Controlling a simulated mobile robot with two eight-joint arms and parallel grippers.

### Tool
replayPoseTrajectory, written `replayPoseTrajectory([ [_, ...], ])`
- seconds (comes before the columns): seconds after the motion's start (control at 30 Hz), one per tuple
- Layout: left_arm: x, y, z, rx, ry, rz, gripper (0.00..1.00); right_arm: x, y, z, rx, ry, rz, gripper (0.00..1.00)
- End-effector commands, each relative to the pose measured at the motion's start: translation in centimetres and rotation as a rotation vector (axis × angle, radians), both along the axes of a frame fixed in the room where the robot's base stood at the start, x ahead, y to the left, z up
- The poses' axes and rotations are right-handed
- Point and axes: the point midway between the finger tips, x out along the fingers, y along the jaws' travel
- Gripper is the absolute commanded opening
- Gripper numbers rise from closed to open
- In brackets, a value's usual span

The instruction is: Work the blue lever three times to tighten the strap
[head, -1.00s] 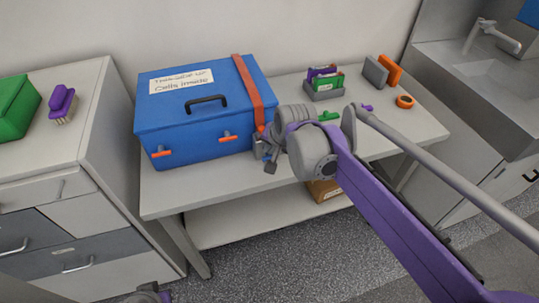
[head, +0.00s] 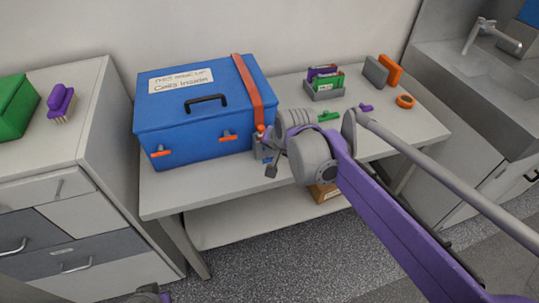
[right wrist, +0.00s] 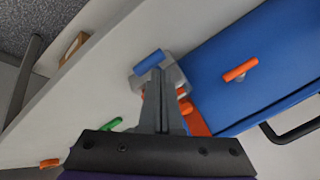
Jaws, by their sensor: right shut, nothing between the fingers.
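The blue lever (right wrist: 148,62) shows in the right wrist view, on a grey ratchet buckle (right wrist: 177,76) beside the blue case. The orange strap (head: 252,92) runs over the right part of the blue case (head: 185,131) and down its front to the buckle. My right gripper (head: 271,169) is in front of the buckle, at the case's front right corner. In the right wrist view its fingers (right wrist: 157,76) are shut and empty, with their tips at the lever. I cannot tell whether they touch it. The fingers hide part of the buckle.
The case stands on a light grey table (head: 230,174) with orange latches (head: 161,153) on its front. To its right are a small grey holder (head: 325,94), a green clip (head: 328,116) and an orange ring (head: 405,101). A cabinet (head: 87,150) stands left.

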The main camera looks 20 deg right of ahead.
Motion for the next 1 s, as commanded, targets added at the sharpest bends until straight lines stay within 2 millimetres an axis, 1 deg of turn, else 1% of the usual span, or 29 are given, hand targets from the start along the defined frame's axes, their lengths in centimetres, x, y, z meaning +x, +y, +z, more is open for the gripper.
replayPoseTrajectory([
  [1.0, 0.0, 0.0, -0.7, 0.0, 0.002, 0.0, 0.0, -0.3, 0.0, -1.3, 0.001, 0.001, 0.0, 0.0],
])
